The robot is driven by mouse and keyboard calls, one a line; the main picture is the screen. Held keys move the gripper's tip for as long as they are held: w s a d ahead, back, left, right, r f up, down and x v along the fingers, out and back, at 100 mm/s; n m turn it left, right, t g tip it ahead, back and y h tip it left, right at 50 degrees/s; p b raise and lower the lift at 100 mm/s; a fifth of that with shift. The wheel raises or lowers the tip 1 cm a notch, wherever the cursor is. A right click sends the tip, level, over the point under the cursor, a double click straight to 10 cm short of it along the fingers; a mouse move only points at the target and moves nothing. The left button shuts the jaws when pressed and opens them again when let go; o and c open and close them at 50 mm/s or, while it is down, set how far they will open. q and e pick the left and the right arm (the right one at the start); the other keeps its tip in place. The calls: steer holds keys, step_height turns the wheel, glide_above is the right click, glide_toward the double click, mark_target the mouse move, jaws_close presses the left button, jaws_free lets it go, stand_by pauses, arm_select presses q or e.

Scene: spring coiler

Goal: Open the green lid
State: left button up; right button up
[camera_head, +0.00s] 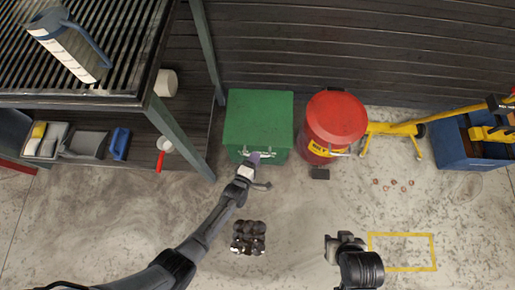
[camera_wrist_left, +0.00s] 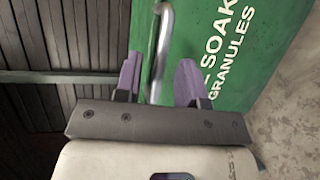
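The green lid (camera_head: 259,115) is the top of a green box that stands on the floor against the dark wall. The lid looks shut. A metal bar handle (camera_wrist_left: 160,50) runs along the front of the box, beside white lettering that includes "SOAK GRANULES" (camera_wrist_left: 222,55). My left gripper (camera_head: 255,158) is at the front of the box. In the left wrist view its two purple fingers (camera_wrist_left: 160,80) are apart, with the handle's bar between them. A gap shows between the bar and the right finger. My right gripper (camera_head: 345,240) is over the floor at lower right, its fingers unclear.
A red bin (camera_head: 336,118) stands close to the right of the box. A slatted workbench (camera_head: 100,60) with a green leg is on the left. Dark round items (camera_head: 248,237) lie on the floor in front. A blue container (camera_head: 465,148) is at far right.

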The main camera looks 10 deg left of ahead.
arm_select(q)
steer(key=shift+b+x, duration=0.45)
steer(key=shift+x, duration=0.75)
steer(key=shift+c, duration=0.3)
jaws_close()
steer(key=shift+r, duration=0.1)
